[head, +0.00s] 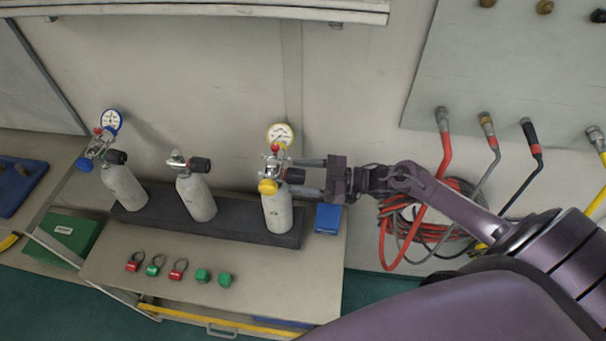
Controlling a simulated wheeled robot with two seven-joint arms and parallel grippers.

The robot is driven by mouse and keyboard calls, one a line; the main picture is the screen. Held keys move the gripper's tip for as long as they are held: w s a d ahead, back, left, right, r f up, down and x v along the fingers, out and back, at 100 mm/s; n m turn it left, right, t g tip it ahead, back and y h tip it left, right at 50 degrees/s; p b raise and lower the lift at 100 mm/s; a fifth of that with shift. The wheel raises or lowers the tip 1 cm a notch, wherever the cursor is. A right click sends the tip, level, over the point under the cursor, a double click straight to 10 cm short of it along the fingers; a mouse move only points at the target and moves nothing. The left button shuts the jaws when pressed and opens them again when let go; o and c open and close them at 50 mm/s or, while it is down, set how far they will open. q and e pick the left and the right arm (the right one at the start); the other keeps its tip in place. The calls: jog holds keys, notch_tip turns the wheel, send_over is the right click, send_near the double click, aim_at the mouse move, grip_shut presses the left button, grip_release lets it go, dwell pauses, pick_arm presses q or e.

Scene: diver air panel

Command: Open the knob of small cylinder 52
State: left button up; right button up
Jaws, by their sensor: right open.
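Three small grey cylinders stand upright in a dark rack (240,229) on the bench. The right cylinder (278,213) carries a yellow-rimmed gauge (280,135), a yellow fitting (268,187) and a black knob (295,175) facing right. The middle cylinder (197,199) and the left cylinder (124,187) also have black knobs. No cylinder number is readable, so I cannot tell which is 52. My right gripper (298,176) is open, its fingers pointing left, above and below the right cylinder's knob. Contact with the knob cannot be told. My left gripper is not in view.
Red and green tagged caps (203,276) lie on the bench front. A blue box (328,218) sits right of the rack. Coiled hoses (425,225) hang below the wall panel (520,80) at right. A green box (70,236) lies at left.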

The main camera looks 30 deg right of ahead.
jog(key=c, duration=1)
jog(key=shift+f+n, duration=0.1)
jog(key=shift+n, duration=0.2)
